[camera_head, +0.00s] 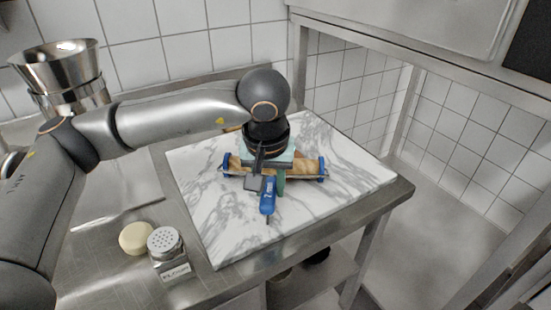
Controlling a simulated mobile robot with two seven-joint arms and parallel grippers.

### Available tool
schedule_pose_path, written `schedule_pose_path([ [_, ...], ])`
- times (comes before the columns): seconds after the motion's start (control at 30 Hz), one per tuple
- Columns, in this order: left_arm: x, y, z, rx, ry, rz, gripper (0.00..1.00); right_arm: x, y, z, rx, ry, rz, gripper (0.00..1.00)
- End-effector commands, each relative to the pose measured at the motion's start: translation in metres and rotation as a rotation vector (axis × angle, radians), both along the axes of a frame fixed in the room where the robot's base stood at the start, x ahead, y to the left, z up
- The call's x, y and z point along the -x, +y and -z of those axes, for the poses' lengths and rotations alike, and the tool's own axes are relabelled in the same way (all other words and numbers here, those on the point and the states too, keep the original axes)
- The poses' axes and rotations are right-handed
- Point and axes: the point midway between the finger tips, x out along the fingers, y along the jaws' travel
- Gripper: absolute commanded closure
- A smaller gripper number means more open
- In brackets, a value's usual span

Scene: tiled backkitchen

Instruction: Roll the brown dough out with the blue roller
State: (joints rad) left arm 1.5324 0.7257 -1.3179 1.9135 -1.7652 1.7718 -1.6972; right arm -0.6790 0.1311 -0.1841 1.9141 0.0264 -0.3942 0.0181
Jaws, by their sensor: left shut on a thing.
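The blue roller (267,197) is on the white marble board (220,215). Its blue handle points toward the front of the board, and its tan, wood-like cylinder with blue end caps lies crosswise. My left gripper (262,172) reaches down from above and is shut on the roller. A teal and green part shows around the gripper at the middle of the roller; I cannot tell what it is. I cannot make out the brown dough clearly; the gripper and roller cover the middle of the board. My right gripper is not in view.
A shaker (168,252) and a pale round thing (136,238) stand on the steel counter (105,265), left of the board. Stacked metal vessels (60,70) stand at the back left. The front and right of the board are clear. A steel frame post (299,60) rises behind.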

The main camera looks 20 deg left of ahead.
Motion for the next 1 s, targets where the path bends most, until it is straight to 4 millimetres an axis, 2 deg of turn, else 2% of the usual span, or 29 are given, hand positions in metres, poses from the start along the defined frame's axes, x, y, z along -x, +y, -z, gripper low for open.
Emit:
schedule_pose_path([
  [0.43, 0.005, -0.001, 0.001, -0.001, 0.012, 0.000, 1.00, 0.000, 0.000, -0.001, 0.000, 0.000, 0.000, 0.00],
  [1.0, 0.004, -0.002, -0.057, 0.002, 0.002, 0.000, 1.00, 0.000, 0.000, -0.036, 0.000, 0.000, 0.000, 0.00],
])
